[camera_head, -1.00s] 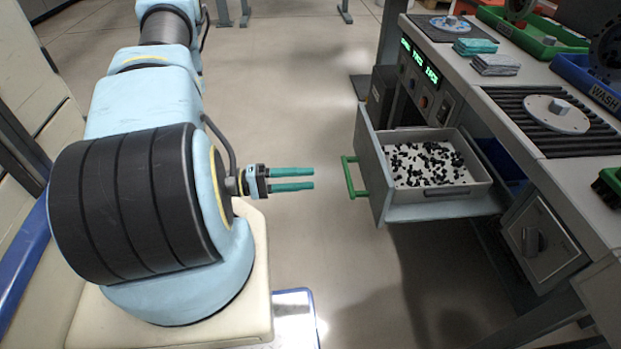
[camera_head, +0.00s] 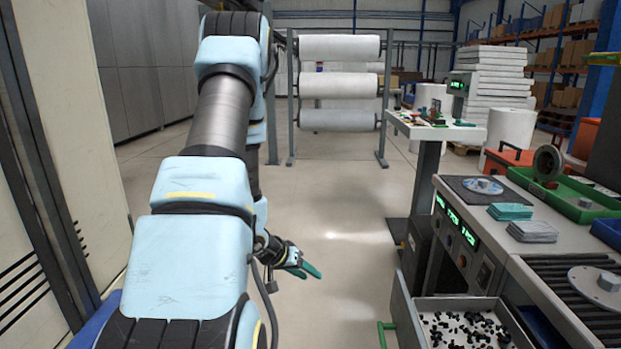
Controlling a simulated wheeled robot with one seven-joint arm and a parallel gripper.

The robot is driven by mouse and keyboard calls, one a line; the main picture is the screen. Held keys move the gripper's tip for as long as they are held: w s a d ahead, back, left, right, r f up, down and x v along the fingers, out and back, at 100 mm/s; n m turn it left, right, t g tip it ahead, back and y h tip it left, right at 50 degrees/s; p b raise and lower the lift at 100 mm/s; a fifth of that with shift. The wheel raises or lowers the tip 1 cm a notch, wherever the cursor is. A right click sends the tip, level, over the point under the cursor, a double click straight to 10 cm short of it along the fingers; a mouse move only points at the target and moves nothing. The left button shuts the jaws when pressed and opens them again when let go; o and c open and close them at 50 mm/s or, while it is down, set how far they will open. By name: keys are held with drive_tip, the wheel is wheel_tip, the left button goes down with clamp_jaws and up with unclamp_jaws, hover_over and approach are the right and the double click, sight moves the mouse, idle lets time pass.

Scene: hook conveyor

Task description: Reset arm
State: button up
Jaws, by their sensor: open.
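My gripper (camera_head: 313,271) shows at the middle of the view, beside my blue and grey arm. Its green fingers point to the right and slightly down, and they look apart. Nothing shows between them. The gripper is over the open floor, left of the workbench and apart from it. Part of the wrist is hidden behind my arm.
An open drawer (camera_head: 398,312) with small black parts and a green handle (camera_head: 386,335) juts out at the lower right. The workbench (camera_head: 470,196) holds cloth stacks and a green tray (camera_head: 575,207). A roll rack (camera_head: 291,100) stands behind. The floor (camera_head: 345,205) between is clear.

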drive_tip(key=s+a+r+n+y+p, duration=0.1)
drive_tip(key=a+r+y+p, duration=0.2)
drive_tip(key=r, duration=0.4)
drive_tip(key=s+a+r+y, duration=0.2)
drive_tip(key=a+r+y, duration=0.15)
drive_tip(key=r, duration=0.35)
drive_tip(key=s+r+n+g+p, duration=0.1)
drive_tip(key=s+r+g+p, duration=0.1)
drive_tip(key=s+r, duration=0.6)
drive_tip(key=s+g, duration=0.1)
drive_tip(key=s, duration=0.2)
drive_tip(key=shift+s+d+r, duration=0.2)
drive_tip(key=shift+d+r, duration=0.1)
drive_tip(key=shift+d, duration=0.1)
